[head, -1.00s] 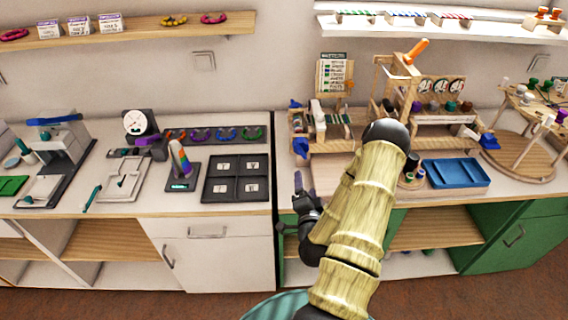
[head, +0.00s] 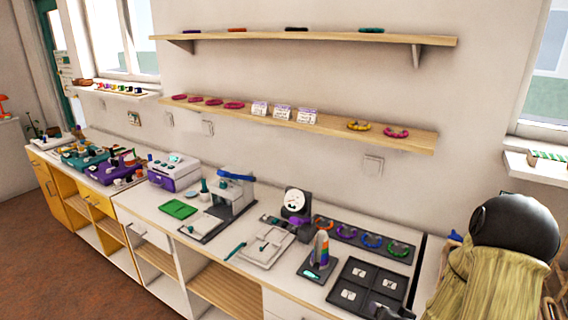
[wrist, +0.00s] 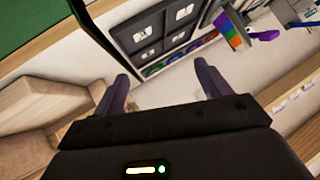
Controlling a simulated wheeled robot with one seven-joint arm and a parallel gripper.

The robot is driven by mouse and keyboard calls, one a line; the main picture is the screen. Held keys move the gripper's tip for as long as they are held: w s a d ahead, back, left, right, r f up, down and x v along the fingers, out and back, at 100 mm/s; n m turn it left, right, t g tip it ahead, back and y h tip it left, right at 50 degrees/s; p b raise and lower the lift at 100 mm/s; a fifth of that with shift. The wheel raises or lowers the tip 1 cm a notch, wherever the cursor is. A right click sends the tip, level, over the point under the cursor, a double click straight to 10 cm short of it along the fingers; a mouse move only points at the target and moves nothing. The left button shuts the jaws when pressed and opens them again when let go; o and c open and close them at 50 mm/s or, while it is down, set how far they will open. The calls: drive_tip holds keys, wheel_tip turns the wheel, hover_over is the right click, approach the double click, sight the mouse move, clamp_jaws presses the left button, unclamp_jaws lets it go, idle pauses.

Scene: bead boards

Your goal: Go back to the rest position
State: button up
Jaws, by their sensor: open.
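My gripper (wrist: 163,90) shows in the wrist view with its two dark purple fingers spread apart and nothing between them. Beyond the fingers are the white counter, the dark compartment tray (wrist: 112,18) and a rainbow-coloured piece (wrist: 232,32). In the head view my arm rises at the lower right. A dark part of my gripper shows at the bottom edge, near the dark compartment tray (head: 340,295); its fingertips are not clear there.
The white counter (head: 270,283) runs along the wall. On it stand a rainbow cone (head: 321,250), a white dial scale (head: 295,202), a press (head: 235,190) and a purple-and-white box (head: 174,172). Two wooden shelves (head: 330,130) hang above. Open floor (head: 60,240) lies at the lower left.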

drive_tip(key=s+a+r+n+g+y+p, duration=0.1)
drive_tip(key=s+a+r+n+g, duration=0.5)
drive_tip(key=s+a+r, duration=0.6)
drive_tip(key=shift+s+a+g+p, duration=0.3)
drive_tip(key=shift+s+g, duration=0.45)
drive_tip(key=shift+g, duration=0.25)
drive_tip(key=shift+c, duration=0.5)
